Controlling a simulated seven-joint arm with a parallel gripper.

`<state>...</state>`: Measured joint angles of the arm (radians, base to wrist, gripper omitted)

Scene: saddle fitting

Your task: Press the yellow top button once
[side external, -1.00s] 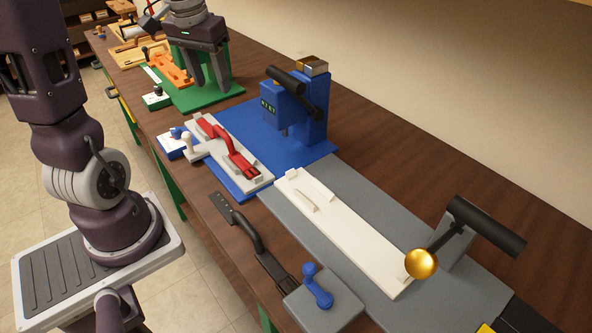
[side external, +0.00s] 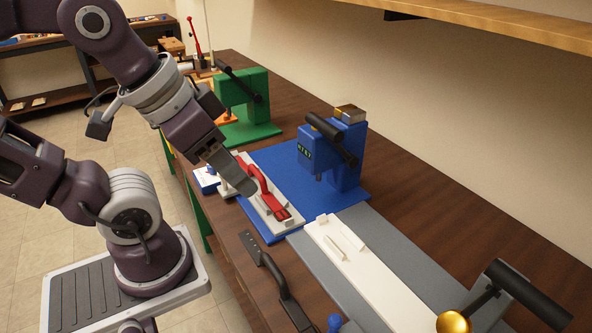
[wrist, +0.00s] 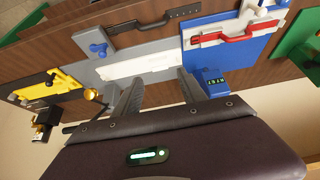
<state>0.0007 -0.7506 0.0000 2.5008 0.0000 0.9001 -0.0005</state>
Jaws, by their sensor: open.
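My gripper (side external: 240,186) is open and empty, with its fingers over the near left part of the blue station in the side external view. In the wrist view its two fingers (wrist: 158,95) stand apart. A yellow station (wrist: 45,84) lies at the left of the wrist view, with a dark upright unit (wrist: 42,117) beside it. I cannot clearly make out a yellow top button on that unit. The yellow station is outside the side external view now. The blue press (side external: 345,160) has a metallic, brass-toned block (side external: 350,114) on top.
A grey station carries a white plate (side external: 365,270) and a lever with a gold ball (side external: 453,322). A red-handled clamp (side external: 262,190) sits on the blue base. A green press (side external: 245,98) stands further back. A black handle (side external: 275,280) lies near the front edge.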

